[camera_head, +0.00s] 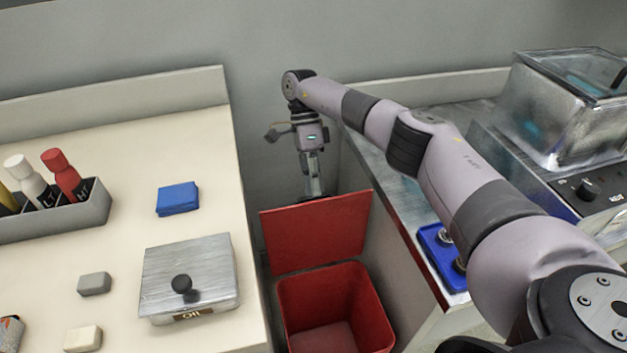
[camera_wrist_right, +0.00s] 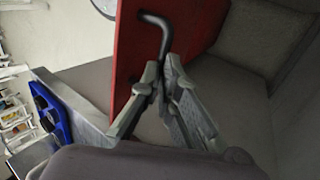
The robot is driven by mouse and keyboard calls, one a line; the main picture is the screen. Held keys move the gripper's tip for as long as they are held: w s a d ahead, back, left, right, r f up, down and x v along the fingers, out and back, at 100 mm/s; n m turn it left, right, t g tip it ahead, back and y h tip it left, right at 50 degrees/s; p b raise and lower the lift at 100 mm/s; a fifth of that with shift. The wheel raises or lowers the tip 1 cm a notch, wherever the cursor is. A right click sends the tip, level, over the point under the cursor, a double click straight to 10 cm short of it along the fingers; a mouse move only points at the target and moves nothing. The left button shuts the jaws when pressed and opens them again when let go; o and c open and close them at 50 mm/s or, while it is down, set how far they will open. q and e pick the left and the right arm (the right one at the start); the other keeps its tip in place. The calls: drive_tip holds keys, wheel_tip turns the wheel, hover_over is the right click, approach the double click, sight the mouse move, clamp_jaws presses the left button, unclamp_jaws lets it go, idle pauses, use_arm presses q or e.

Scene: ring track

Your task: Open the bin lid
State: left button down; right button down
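The red bin (camera_head: 337,308) stands on the floor in the gap between two counters, open at the top, and its inside looks empty. Its red lid (camera_head: 317,232) is raised at the bin's back edge and stands nearly upright. My right gripper (camera_head: 314,190) is behind the lid, and the lid hides its fingertips in the head view. In the right wrist view, the fingertips (camera_wrist_right: 161,72) are closed together around the lower end of the black bent handle (camera_wrist_right: 163,36) on the red lid (camera_wrist_right: 133,62). My left gripper is not in view.
The left counter (camera_head: 120,150) holds a metal box (camera_head: 190,270) with a black knob, a blue block (camera_head: 177,199) and a bottle rack (camera_head: 70,218). On the right counter are a blue tray (camera_head: 436,252) and a glass-lidded metal container (camera_head: 560,120). A wall stands close behind the gripper.

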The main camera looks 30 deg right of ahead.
drive_tip(key=shift+s+a+f, duration=0.15)
drive_tip(key=shift+f, duration=0.4)
drive_tip(key=shift+s+a+f, duration=0.1)
drive_tip(key=shift+f, duration=0.4)
drive_tip(key=c, duration=1.7)
unclamp_jaws()
drive_tip(key=shift+f, duration=0.1)
drive_tip(key=shift+d, duration=0.1)
drive_tip(key=shift+w, duration=0.1)
drive_tip(key=shift+v, duration=4.25)
